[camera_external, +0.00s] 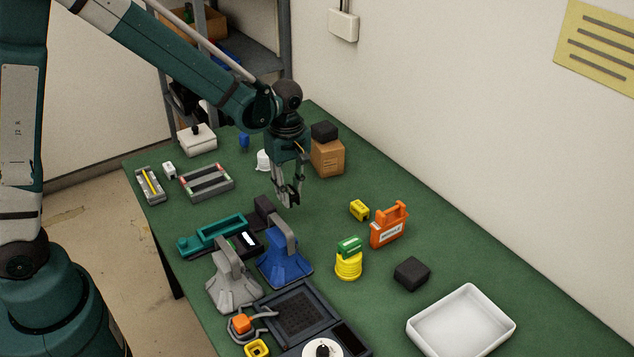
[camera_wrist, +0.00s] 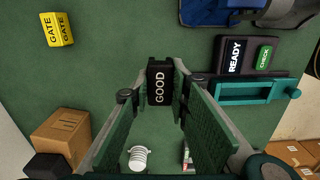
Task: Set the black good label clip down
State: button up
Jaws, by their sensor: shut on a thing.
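The black label clip (camera_wrist: 160,88), with GOOD in white letters, is between the fingertips of my gripper (camera_wrist: 158,92) in the wrist view. My gripper (camera_external: 289,198) is shut on it.
The READY panel (camera_wrist: 235,56) and teal holder (camera_external: 212,234) lie near the gripper. A blue stand (camera_external: 284,266) is in front. A cardboard box (camera_external: 327,158) stands behind, and a yellow GATE block (camera_external: 359,210) sits to the right. Green table is bare between them.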

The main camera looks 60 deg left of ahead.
jog(key=a, duration=2.3)
send_over(207, 161)
jog(key=shift+s+d+r+n, duration=0.1)
jog(key=shift+n, duration=0.2)
jog(key=shift+f, duration=3.1)
jog(key=shift+f+b, duration=0.45)
jog(key=shift+f, duration=1.45)
jog(key=shift+f, duration=0.15)
jog(key=o, duration=0.8)
jog(key=shift+c, duration=0.2)
